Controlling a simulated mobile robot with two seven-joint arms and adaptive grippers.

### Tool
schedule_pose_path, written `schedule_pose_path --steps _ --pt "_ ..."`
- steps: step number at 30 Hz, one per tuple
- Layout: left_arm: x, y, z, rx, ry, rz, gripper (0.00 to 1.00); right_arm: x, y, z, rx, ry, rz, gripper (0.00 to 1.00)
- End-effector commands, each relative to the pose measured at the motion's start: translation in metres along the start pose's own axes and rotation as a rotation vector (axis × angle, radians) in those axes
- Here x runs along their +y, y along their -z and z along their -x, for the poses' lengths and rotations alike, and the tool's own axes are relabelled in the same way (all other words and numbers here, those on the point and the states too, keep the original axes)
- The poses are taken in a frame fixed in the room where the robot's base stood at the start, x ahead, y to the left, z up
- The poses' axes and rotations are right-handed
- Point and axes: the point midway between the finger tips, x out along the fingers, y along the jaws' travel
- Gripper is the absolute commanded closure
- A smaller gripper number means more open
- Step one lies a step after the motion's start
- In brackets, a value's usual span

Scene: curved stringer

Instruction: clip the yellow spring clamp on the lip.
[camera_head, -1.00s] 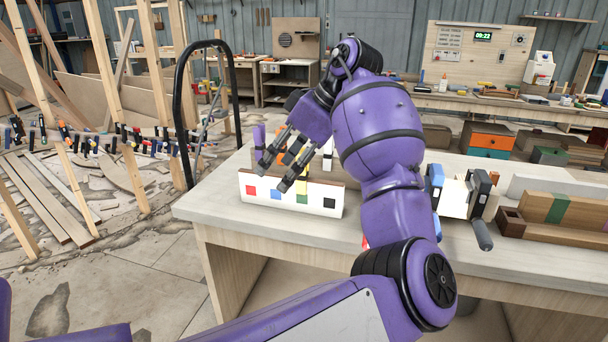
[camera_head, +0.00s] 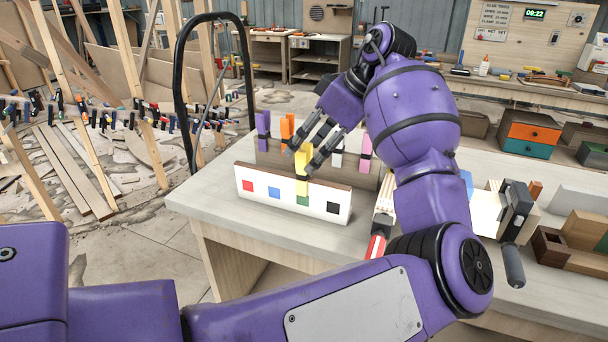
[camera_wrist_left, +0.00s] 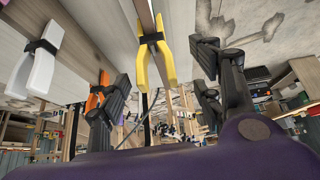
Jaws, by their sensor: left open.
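In the left wrist view the yellow clamp (camera_wrist_left: 156,65) shows between the two black fingers of the gripper (camera_wrist_left: 160,88), with a gap on each side. It is not gripped. My right gripper is not in view.
Purple (camera_head: 263,130), orange (camera_head: 287,128), white (camera_head: 338,155) and pink (camera_head: 366,150) clamps stand along the rack. A black-and-grey tool (camera_head: 515,215) and wooden blocks lie at right on the table (camera_head: 212,205). A black hooped frame (camera_head: 180,90) stands beyond the left end.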

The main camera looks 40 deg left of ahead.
Motion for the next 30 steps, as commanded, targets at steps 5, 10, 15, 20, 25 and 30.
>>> schedule_pose_path --steps 5,10,15,20,25,30 --pt "0.0 -0.001 -0.028 -0.001 0.002 0.001 0.41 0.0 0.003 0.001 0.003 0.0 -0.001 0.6" --pt "0.0 -0.001 -0.041 0.0 0.001 0.001 0.41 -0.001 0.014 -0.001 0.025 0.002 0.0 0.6" --pt "0.001 -0.001 -0.041 0.0 0.0 0.0 0.41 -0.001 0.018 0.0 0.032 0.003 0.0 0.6" --pt "0.001 -0.001 -0.041 0.0 0.0 0.0 0.58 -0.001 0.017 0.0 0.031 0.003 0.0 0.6" --pt "0.001 -0.001 -0.041 0.0 0.0 0.0 0.8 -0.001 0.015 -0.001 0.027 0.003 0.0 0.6" --pt "0.001 -0.001 -0.041 0.0 0.0 0.0 0.92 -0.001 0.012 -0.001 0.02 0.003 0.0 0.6"
